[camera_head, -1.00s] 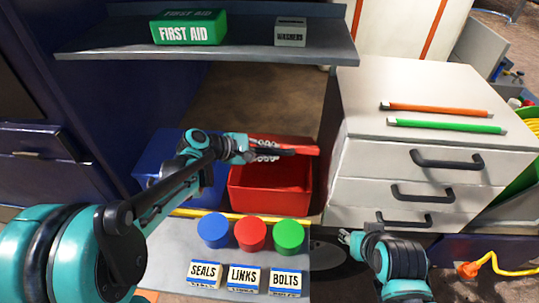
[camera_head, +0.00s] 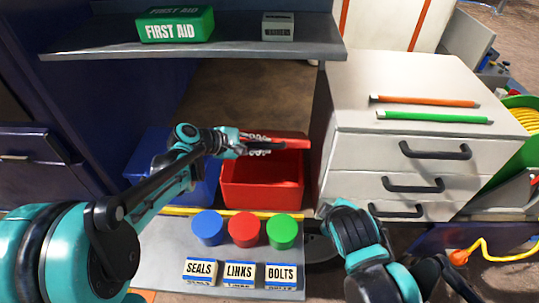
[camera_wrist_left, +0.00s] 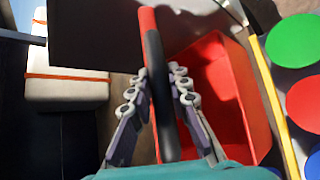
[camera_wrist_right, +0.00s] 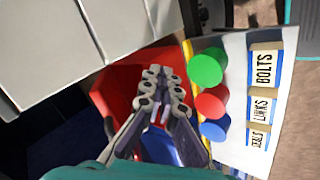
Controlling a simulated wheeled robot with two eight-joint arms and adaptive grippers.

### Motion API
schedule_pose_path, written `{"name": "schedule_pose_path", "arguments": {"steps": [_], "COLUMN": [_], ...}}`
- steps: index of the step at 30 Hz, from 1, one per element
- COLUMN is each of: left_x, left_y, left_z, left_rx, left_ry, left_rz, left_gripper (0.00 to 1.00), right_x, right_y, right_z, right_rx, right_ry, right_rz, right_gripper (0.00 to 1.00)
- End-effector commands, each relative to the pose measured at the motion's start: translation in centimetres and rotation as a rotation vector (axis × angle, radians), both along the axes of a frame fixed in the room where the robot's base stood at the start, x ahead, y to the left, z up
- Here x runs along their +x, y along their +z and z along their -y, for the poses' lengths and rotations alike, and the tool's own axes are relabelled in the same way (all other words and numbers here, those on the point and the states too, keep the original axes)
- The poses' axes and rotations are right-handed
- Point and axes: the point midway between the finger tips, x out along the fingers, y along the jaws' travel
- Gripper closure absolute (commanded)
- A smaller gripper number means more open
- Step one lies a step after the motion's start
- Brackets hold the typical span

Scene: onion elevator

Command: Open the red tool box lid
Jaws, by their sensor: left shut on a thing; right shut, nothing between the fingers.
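The red tool box (camera_head: 262,188) stands below the shelf, its red inside showing. Its lid (camera_head: 290,137) appears raised and nearly edge-on at the back. My left gripper (camera_head: 262,146) is at the lid, shut on its dark handle. In the left wrist view the handle (camera_wrist_left: 160,95) runs between the fingers, the red lid edge (camera_wrist_left: 148,20) beyond it and the open red box (camera_wrist_left: 222,90) to the right. My right gripper (camera_wrist_right: 160,88) is shut and empty, with the red box (camera_wrist_right: 120,85) behind it in the right wrist view. Its fingertips are unclear in the head view.
A blue bin (camera_head: 150,165) stands left of the tool box. Blue, red (camera_head: 249,230) and green discs and label blocks (camera_head: 240,273) lie on the front panel. A white drawer unit (camera_head: 425,150) stands at the right. The shelf (camera_head: 200,48) overhangs behind the box.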

Motion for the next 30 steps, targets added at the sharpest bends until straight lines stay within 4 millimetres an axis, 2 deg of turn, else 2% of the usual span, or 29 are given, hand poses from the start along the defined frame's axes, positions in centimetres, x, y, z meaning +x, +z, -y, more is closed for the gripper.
{"name": "schedule_pose_path", "arguments": {"steps": [3,9,15,21,26,30], "left_x": [0.0,0.0,0.0,0.0,0.0,0.0], "left_y": [0.0,0.0,0.0,0.0,0.0,0.0], "left_z": [0.0,0.0,0.0,0.0,0.0,0.0], "left_rx": [0.0,0.0,0.0,0.0,0.0,0.0], "left_ry": [0.0,0.0,0.001,0.001,0.001,0.001], "left_rz": [0.0,0.0,0.001,0.001,0.001,0.001], "left_gripper": [1.0,1.0,1.0,1.0,1.0,1.0], "right_x": [1.6,3.7,4.6,4.8,5.6,7.5], "right_y": [0.9,2.6,4.1,4.9,4.5,3.3], "right_z": [-3.0,-8.6,-13.7,-16.2,-16.5,-16.4], "right_rx": [-0.298,-0.83,-1.271,-1.492,-1.525,-1.522], "right_ry": [0.346,0.885,1.255,1.41,1.429,1.426], "right_rz": [0.02,0.069,0.115,0.133,0.132,0.131], "right_gripper": [1.0,1.0,1.0,1.0,1.0,1.0]}}
